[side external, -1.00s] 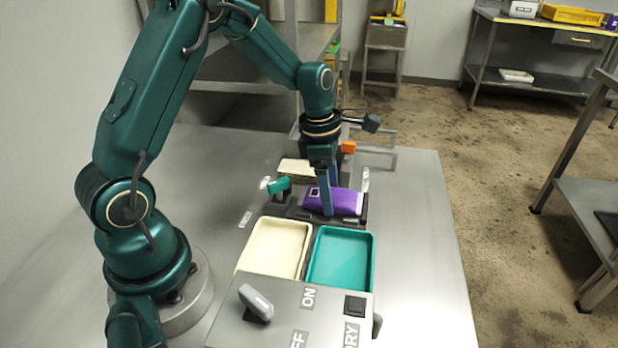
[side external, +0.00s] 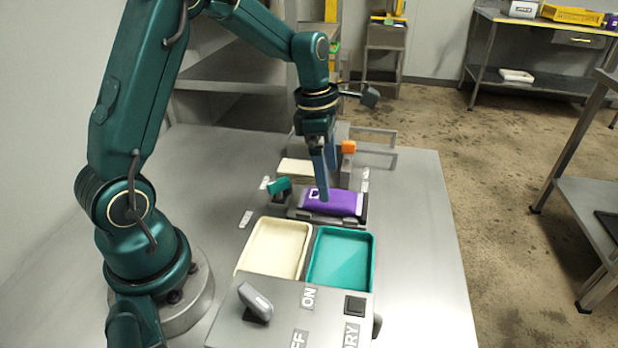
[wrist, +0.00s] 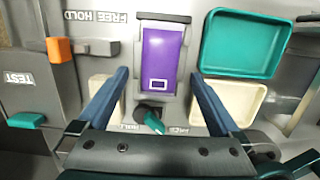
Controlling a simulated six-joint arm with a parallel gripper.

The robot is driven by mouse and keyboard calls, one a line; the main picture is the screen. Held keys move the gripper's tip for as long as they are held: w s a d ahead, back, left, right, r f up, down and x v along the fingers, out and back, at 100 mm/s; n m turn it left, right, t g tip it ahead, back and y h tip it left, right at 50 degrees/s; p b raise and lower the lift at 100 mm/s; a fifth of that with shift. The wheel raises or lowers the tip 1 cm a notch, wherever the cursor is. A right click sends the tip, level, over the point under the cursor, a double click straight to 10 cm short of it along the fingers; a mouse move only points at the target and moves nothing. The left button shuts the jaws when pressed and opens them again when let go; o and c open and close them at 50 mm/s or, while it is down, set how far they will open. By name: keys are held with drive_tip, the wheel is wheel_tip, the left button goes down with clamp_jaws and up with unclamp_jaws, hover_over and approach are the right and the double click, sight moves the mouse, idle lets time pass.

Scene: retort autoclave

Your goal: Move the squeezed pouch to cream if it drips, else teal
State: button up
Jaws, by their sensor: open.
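The purple pouch (side external: 330,202) lies flat in a dark cradle (side external: 300,215) behind the trays. In the wrist view the pouch (wrist: 161,58) shows ahead of and between the fingers, with a small white-outlined square at its near end. The cream tray (side external: 273,248) and teal tray (side external: 341,258) stand side by side, both empty; the wrist view also shows the cream tray (wrist: 258,103) and teal tray (wrist: 240,45). My gripper (side external: 323,200) is open and empty, its fingers (wrist: 160,85) apart and pointing down near the pouch. I cannot see any drip on the pouch.
A teal-handled knob (side external: 279,186) stands left of the cradle. An orange block (side external: 348,147) sits on a slider marked FREE and HOLD in the wrist view. A grey control box (side external: 285,305) with a lever (side external: 256,302) stands in front of the trays. Bare table lies to the right.

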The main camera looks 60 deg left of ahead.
drive_tip(key=s+d+r+m+t, duration=0.2)
drive_tip(key=s+m, duration=0.6)
drive_tip(key=m, duration=0.5)
drive_tip(key=s+d+r+m+t+y, duration=0.1)
drive_tip(key=s+d+r+m, duration=0.3)
drive_tip(key=m, duration=1)
drive_tip(key=s+r+t, duration=0.1)
drive_tip(key=s+r, duration=0.2)
drive_tip(key=s, duration=0.1)
drive_tip(key=shift+d, duration=0.2)
drive_tip(key=shift+w+r, duration=0.1)
